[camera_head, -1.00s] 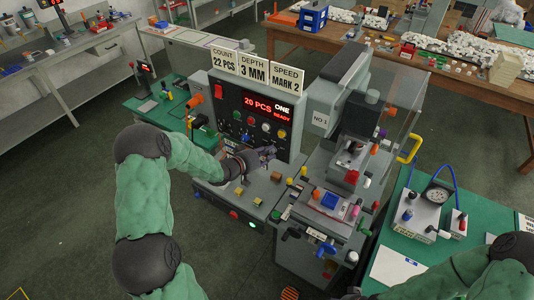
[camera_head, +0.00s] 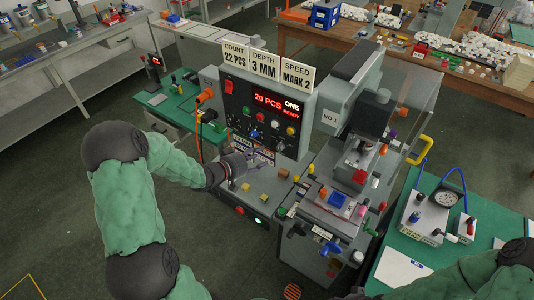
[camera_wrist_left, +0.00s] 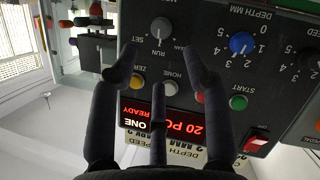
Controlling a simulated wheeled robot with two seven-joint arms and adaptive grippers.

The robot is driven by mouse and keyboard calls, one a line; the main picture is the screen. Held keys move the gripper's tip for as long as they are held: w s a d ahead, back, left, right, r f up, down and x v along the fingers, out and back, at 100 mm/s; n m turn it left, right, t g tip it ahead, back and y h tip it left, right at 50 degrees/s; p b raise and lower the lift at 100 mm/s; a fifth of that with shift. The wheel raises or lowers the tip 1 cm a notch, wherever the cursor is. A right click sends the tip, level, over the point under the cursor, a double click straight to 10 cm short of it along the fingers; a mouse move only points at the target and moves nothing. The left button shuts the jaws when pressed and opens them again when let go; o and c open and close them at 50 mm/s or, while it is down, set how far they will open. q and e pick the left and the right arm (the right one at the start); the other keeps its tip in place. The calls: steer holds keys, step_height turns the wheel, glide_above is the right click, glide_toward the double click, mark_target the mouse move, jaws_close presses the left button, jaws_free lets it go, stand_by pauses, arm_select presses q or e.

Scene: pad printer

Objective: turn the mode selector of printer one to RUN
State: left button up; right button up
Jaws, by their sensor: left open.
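Printer one (camera_head: 268,88) stands in the middle of the head view, its red display reading 20 PCS, ONE, READY. In the left wrist view its panel appears upside down. The mode selector (camera_wrist_left: 161,31) is a round grey knob with RUN and SET lettered around it; I cannot tell clearly where its pointer stands. My left gripper (camera_head: 250,160) is in front of the lower panel. In the wrist view the left gripper (camera_wrist_left: 162,65) is open and empty, its fingers apart, with the selector beyond the gap and not touched. My right gripper is out of view.
Near the selector are a blue depth knob (camera_wrist_left: 242,43), a yellow button (camera_wrist_left: 137,81) and a green button (camera_wrist_left: 238,102). Small blocks lie on the printer's ledge below my left gripper. A green table (camera_head: 482,207) with a gauge stands at right.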

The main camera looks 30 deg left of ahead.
arm_select(q)
steer(key=shift+v, duration=1.4)
steer(key=s+d+f+g+b, duration=0.1)
steer(key=d+f+g+b, duration=0.2)
steer(key=d+f, duration=0.55)
steer(key=s+d+f+g+b, duration=0.15)
steer(key=d+f, duration=0.25)
steer(key=f, duration=0.9)
steer(key=s+d+f+m+g+b, duration=0.1)
steer(key=s+d+f+g+b, duration=0.3)
steer(key=s+d+f+g, duration=0.4)
steer(key=s+d+f, duration=0.5)
steer(key=s+f, duration=0.2)
steer(key=s, duration=0.3)
steer(key=shift+s+d+f+g+b, duration=0.2)
steer(key=shift+d+f+g+b, duration=0.15)
steer(key=shift+f+b, duration=0.05)
